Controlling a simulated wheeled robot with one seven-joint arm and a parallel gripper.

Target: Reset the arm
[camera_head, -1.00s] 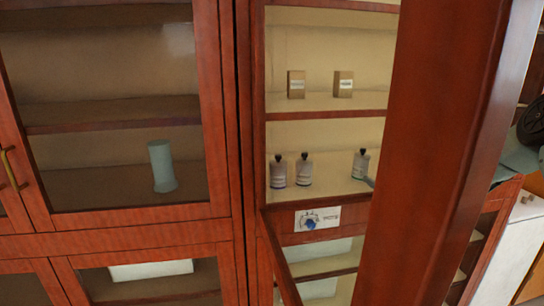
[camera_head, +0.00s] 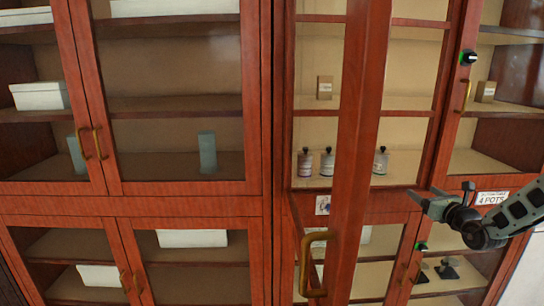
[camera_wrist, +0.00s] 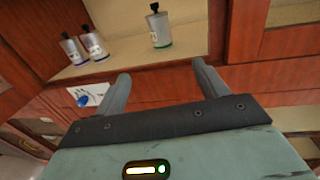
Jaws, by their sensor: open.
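My gripper (camera_head: 420,201) is at the right in the head view, in front of the cabinet, with my arm reaching in from the right edge. In the wrist view my gripper (camera_wrist: 161,76) shows two fingers spread apart with nothing between them. Beyond the fingers, bottles with dark caps stand on a cabinet shelf: one bottle (camera_wrist: 159,29) ahead and two more bottles (camera_wrist: 83,46) at the left. The gripper looks apart from them. The same bottles show in the head view, a pair (camera_head: 327,163) and a single one (camera_head: 381,161).
A red-framed cabinet door (camera_head: 357,130) stands open toward me, with a brass handle (camera_head: 308,265). A small brown box (camera_head: 324,88) is on the shelf above the bottles. Closed glass doors (camera_head: 180,100) fill the left. A "4 POTS" label (camera_head: 492,198) is at the right near my arm.

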